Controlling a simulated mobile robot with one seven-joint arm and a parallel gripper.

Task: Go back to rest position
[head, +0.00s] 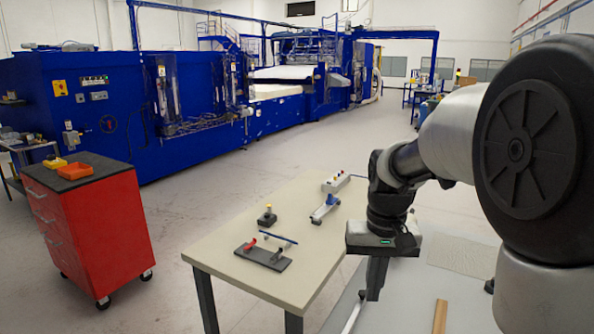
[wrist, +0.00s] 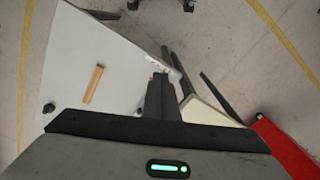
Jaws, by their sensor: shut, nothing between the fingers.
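My gripper (head: 374,290) hangs from my arm at the right of the head view, fingers pointing down. It is in front of the beige table's right edge and above a light grey surface. In the wrist view my gripper (wrist: 160,97) shows as dark fingers close together with nothing between them. A wooden strip (head: 440,316) lies on the grey surface, apart from the gripper; it also shows in the wrist view (wrist: 93,84).
The beige table (head: 225,252) holds a dark plate with handles (head: 263,257), a small black block (head: 267,216) and a white-and-blue device (head: 328,203). A red drawer cabinet (head: 90,225) stands left. Blue machinery (head: 130,110) fills the back. Open floor lies between.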

